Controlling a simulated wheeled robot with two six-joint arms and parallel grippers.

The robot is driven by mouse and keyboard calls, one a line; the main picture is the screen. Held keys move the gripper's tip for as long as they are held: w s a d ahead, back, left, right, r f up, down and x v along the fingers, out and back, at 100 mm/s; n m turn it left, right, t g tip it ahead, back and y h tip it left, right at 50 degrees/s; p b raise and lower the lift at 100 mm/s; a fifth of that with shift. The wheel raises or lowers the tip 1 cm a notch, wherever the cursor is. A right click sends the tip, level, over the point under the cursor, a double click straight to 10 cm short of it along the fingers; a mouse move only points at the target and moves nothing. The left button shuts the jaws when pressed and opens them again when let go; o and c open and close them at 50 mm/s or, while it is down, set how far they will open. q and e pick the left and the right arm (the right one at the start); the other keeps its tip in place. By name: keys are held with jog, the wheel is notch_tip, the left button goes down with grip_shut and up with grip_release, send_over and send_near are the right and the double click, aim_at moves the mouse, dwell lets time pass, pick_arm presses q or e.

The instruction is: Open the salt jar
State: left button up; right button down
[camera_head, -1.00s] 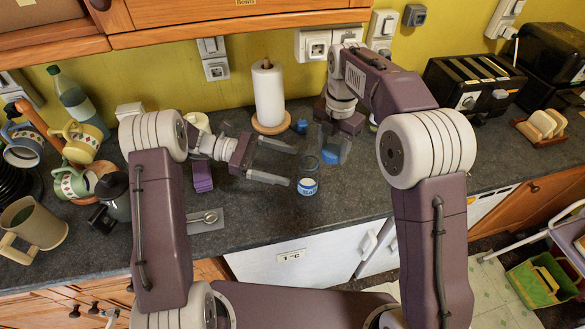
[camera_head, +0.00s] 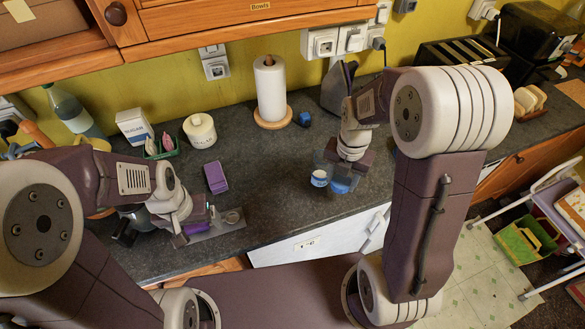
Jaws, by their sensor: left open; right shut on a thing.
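The salt jar (camera_head: 319,178) appears as a small white-and-blue piece at my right gripper, over the middle of the counter; its clear parts are hard to make out. My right gripper (camera_head: 342,182) points down and is shut on a blue piece, which looks like the jar's lid, right beside the white label. Whether lid and jar touch cannot be told. My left gripper (camera_head: 205,224) is open and low over the counter at left, by a grey spoon rest (camera_head: 215,229), well apart from the jar.
A paper towel roll (camera_head: 270,92) stands at the back, with a small blue item (camera_head: 304,118) beside it. A purple box (camera_head: 215,177), white pot (camera_head: 200,131) and sugar carton (camera_head: 134,127) are at left. A toaster (camera_head: 457,53) is at back right. The central counter is mostly clear.

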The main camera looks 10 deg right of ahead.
jog(key=p, duration=0.2)
send_over(302, 192)
jog(key=f, duration=0.6)
jog(key=shift+s+d+f, duration=0.1)
jog(key=shift+s+d, duration=0.2)
jog(key=shift+w+a+f, duration=0.25)
jog(key=shift+a+f, duration=0.1)
jog(key=shift+f, duration=0.05)
notch_tip(302, 192, down, 4)
jog(key=shift+r+p, duration=0.15)
jog(key=shift+p, duration=0.25)
jog(key=shift+f, duration=0.3)
jog(key=c, duration=0.7)
grip_release()
jog(key=shift+o, duration=0.2)
